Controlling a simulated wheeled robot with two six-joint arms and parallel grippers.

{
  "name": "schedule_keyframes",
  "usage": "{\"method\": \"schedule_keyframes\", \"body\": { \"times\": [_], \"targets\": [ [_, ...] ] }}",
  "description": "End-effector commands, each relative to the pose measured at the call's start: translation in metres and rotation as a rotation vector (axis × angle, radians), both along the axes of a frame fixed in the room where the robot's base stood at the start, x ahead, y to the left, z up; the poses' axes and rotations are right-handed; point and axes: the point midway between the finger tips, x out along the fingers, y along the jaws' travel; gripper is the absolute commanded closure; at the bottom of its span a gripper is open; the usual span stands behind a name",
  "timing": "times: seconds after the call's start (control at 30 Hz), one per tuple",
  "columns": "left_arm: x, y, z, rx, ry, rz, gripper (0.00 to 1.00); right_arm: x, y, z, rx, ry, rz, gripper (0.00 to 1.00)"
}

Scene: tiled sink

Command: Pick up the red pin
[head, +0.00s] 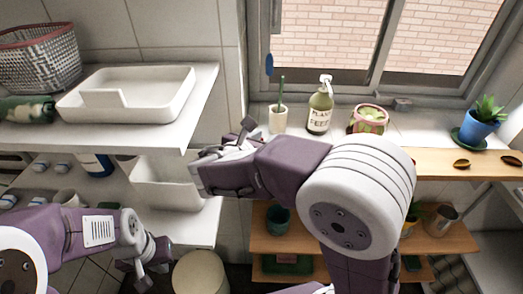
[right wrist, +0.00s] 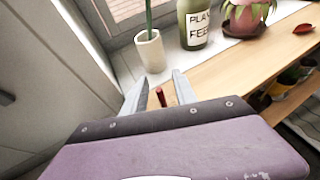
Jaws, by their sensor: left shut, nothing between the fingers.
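In the right wrist view a small dark red upright piece, which looks like the red pin (right wrist: 187,95), shows at the inner side of the right-hand finger, just above the edge of my purple gripper body. I cannot tell whether it touches the finger. My right gripper (right wrist: 160,76) has its two grey fingers spread apart, pointing toward the sill. My left gripper (head: 144,274) hangs low at the left, shut and empty.
A white cup (head: 278,119) with a green stick, a plant-feed bottle (head: 320,110) and potted plants stand along the sill. A white tray (head: 130,100) and a wire basket (head: 40,58) are on the left shelf. Wooden shelves (head: 450,240) lie below.

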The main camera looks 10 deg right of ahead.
Motion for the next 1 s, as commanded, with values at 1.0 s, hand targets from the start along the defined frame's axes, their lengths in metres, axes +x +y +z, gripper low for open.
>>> {"method": "schedule_keyframes", "body": {
  "times": [1.0],
  "targets": [
    [0.0, 0.0, 0.006, 0.0, 0.0, 0.0, 1.0, 0.008, -0.006, 0.021, 0.004, -0.004, 0.001, 1.0]
  ]
}}
